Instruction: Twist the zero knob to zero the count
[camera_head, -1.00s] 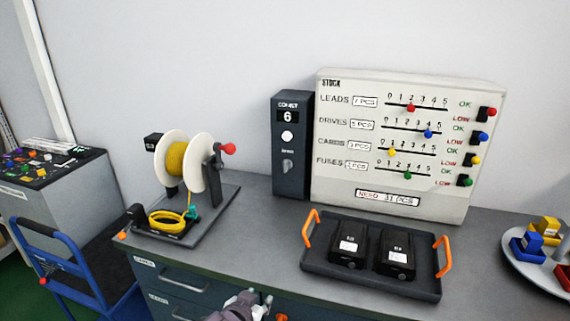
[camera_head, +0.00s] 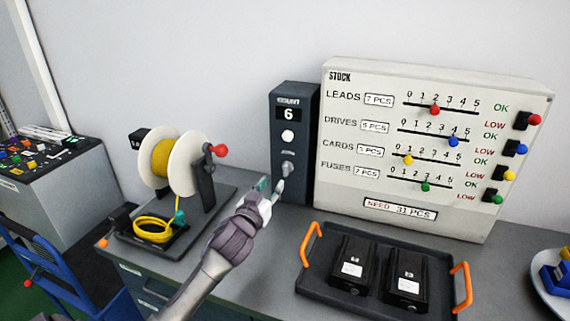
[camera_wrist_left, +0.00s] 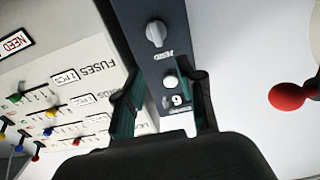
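The dark count box (camera_head: 292,190) stands on the bench against the wall. Its display (camera_head: 288,114) reads 6, with a white round button (camera_head: 288,136) below it. The grey zero knob (camera_head: 287,168) is lower on the front face. My left gripper (camera_head: 271,189) is in front of the box's lower part, just below the knob, with its fingers apart and empty. In the left wrist view the fingers (camera_wrist_left: 162,98) are open, and the knob (camera_wrist_left: 156,33) shows beyond them, apart from both. My right gripper is not in view.
A white stock panel (camera_head: 400,190) stands right of the box. A dark tray (camera_head: 375,303) with orange handles holds two black units. A yellow cable reel (camera_head: 165,160) with a red knob (camera_head: 220,150) stands left of my left arm.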

